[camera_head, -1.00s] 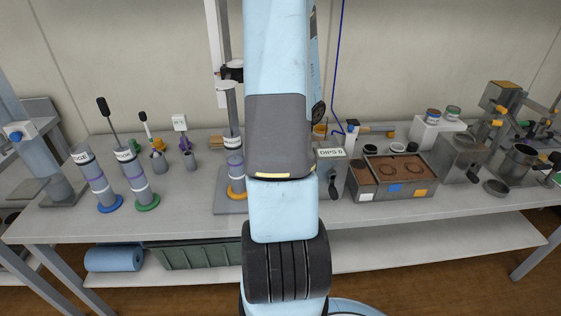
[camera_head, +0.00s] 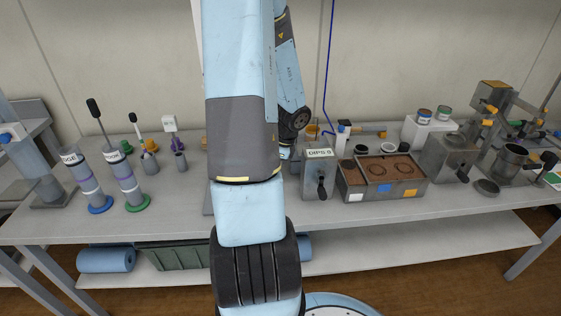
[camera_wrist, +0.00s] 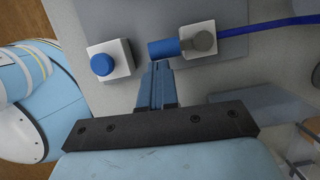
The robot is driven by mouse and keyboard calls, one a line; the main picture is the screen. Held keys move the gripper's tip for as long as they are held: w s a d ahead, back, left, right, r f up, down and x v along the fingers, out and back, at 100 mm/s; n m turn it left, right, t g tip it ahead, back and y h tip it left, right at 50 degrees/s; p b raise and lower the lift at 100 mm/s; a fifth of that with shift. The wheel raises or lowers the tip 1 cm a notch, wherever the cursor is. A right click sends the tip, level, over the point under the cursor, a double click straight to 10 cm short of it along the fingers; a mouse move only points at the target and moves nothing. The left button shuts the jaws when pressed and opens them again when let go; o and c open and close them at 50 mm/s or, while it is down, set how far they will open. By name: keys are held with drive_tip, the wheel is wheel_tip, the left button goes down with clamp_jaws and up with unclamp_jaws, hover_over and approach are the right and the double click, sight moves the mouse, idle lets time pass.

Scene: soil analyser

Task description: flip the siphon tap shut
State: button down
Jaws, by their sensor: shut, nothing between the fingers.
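In the wrist view, the siphon tap shows as a blue lever (camera_wrist: 163,48) on a round grey pivot (camera_wrist: 201,41) above a white block. The lever points left and a blue tube (camera_wrist: 262,27) runs off to the right. My gripper (camera_wrist: 157,66) is shut and empty, its fingertips right beside the lever's free end. I cannot tell if they touch it. In the head view, a blue tube (camera_head: 329,70) hangs down the wall to the bench. My gripper is hidden behind my arm there, and I cannot make out the lever.
In the wrist view, a white block with a round blue knob (camera_wrist: 102,64) stands left of the lever. In the head view, a labelled grey box (camera_head: 318,177) and a soil tray (camera_head: 384,192) stand right of my arm. Tall cylinders (camera_head: 126,180) stand to the left.

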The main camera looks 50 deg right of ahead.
drive_tip(key=v, duration=1.3)
drive_tip(key=shift+r, duration=0.3)
drive_tip(key=shift+s+d, duration=0.2)
